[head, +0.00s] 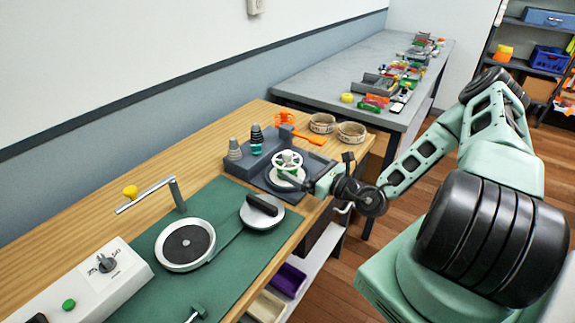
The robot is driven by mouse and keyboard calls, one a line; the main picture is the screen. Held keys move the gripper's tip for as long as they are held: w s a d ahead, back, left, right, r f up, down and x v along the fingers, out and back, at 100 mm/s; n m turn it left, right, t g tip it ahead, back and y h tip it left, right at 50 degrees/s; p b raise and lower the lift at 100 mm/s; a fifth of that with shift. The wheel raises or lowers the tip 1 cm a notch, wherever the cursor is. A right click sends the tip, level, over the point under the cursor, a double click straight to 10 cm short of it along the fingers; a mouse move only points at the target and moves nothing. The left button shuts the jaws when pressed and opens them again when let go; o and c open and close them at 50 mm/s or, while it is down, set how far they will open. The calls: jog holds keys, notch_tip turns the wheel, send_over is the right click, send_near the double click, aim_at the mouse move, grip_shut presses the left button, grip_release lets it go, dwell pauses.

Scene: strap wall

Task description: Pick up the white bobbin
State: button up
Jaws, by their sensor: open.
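The white bobbin (287,159) shows a spoked top flange. It stands above a pale round disc (272,180) on the dark grey tray at the right end of the wooden bench. My gripper (303,183) reaches in from the right, low over the tray's right edge, with its tips close to the bobbin's lower right side. It is open. The tips are small and dark here, so I cannot tell whether they touch the bobbin or surround it. The bobbin's lower part is partly hidden.
Two grey and dark cones (256,140) stand left of the bobbin. An orange tool (290,122) and two woven rings (322,123) lie behind. A grey table (350,60) with clutter stands beyond.

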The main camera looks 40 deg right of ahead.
aim_at(291, 160)
jog(key=shift+p+x, duration=0.85)
jog(key=shift+x, duration=2.2)
jog(key=c, duration=1.1)
notch_tip(291, 160, up, 10)
jog(key=shift+f, duration=0.1)
